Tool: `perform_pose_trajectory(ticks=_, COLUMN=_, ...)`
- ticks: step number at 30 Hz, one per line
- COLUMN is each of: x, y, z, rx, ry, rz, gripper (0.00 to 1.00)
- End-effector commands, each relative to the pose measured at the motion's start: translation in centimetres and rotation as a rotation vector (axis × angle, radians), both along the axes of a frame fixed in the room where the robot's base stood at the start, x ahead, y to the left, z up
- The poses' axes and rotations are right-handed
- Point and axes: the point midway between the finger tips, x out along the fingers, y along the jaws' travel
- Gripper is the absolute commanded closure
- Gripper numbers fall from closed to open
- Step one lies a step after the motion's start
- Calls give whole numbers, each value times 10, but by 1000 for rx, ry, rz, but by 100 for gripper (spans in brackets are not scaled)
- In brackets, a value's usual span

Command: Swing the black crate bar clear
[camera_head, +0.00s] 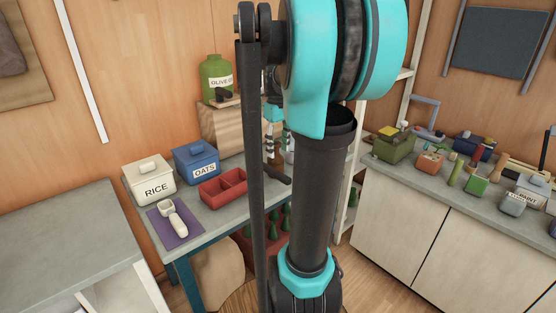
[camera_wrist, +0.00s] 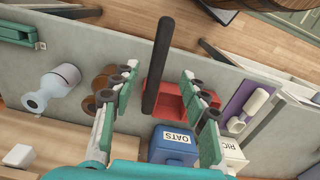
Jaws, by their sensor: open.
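A black bar (camera_wrist: 158,65) runs upright through the wrist view, between my two fingers in the picture. In the head view my gripper (camera_head: 276,140) is mostly hidden behind my arm. A red crate (camera_head: 240,240) with several green bottle-like shapes is below the bench, partly hidden. How the bar joins the crate cannot be seen.
On the grey bench stand a white RICE box (camera_head: 149,184), a blue OATS box (camera_head: 197,161), a red divided tray (camera_head: 223,187) and a purple mat (camera_head: 166,229) with a white scoop (camera_head: 178,222). A green bottle (camera_head: 216,76) stands behind. The left counter (camera_head: 60,240) is bare.

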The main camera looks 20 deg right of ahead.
Motion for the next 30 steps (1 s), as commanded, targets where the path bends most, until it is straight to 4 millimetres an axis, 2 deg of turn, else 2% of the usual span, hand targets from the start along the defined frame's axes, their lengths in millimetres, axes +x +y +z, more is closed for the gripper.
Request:
perform_pose_trajectory(ticks=3, x=0, y=0, z=15, rx=0, ry=0, rz=0, gripper=55)
perform_pose_trajectory(ticks=7, x=0, y=0, z=24, rx=0, ry=0, rz=0, gripper=55)
perform_pose_trajectory(ticks=23, x=0, y=0, z=25, rx=0, ry=-1, rz=0, gripper=55)
perform_pose_trajectory(ticks=26, x=-4, y=8, z=15, rx=-4, ry=-14, rz=-12, gripper=55)
perform_pose_trajectory(ticks=29, x=-16, y=26, z=-13, rx=-11, ry=-57, rz=-53, gripper=55)
perform_pose_trajectory(ticks=30, x=-23, y=37, z=-29, rx=-13, ry=-83, rz=-78, gripper=55)
